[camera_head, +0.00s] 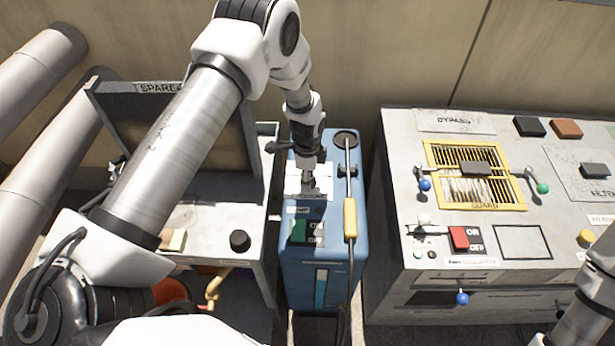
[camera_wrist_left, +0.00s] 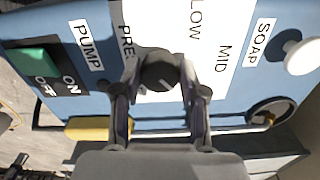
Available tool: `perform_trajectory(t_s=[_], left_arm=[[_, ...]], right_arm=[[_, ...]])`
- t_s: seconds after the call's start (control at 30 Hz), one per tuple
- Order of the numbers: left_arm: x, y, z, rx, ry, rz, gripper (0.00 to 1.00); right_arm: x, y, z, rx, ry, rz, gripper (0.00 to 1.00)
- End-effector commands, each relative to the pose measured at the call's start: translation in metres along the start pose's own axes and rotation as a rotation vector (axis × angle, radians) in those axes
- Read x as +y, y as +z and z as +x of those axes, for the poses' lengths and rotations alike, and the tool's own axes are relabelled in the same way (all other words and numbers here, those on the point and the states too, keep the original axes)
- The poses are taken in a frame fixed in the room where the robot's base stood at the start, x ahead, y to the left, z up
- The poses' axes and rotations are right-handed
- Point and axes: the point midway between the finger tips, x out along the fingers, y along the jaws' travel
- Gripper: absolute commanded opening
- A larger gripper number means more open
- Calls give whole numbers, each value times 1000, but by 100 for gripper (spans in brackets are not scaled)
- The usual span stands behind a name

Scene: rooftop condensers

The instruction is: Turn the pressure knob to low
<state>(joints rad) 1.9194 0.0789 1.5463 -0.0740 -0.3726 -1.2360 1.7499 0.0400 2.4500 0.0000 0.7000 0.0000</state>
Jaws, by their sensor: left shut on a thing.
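The pressure knob (camera_wrist_left: 160,70) is a round black knob on the top of the blue washer unit (camera_head: 300,260). It sits at the edge of a white label plate (camera_wrist_left: 180,25) with the words LOW and MID; the word starting PRES beside it is partly hidden. My left gripper (camera_wrist_left: 160,88) is shut on the knob, one finger on each side. In the head view my left gripper (camera_head: 309,188) reaches down onto the unit and hides the knob. I cannot tell which setting the knob points to. My right gripper is out of view.
A green PUMP switch (camera_wrist_left: 34,60) with ON and OFF marks and a white SOAP knob (camera_wrist_left: 302,56) flank the plate. A yellow-handled lance (camera_head: 350,220) stands along the unit's right side. A grey panel bench (camera_head: 400,290) stands right, a spares bench (camera_head: 205,255) left.

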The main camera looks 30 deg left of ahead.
Motion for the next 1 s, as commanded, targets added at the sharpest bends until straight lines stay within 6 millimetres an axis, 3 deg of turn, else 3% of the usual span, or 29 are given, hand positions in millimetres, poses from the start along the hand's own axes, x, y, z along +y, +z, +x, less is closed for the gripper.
perform_trajectory(t_s=[1.0], left_arm=[[4,-1,1,-1,1,-936,7]], right_arm=[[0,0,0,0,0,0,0]])
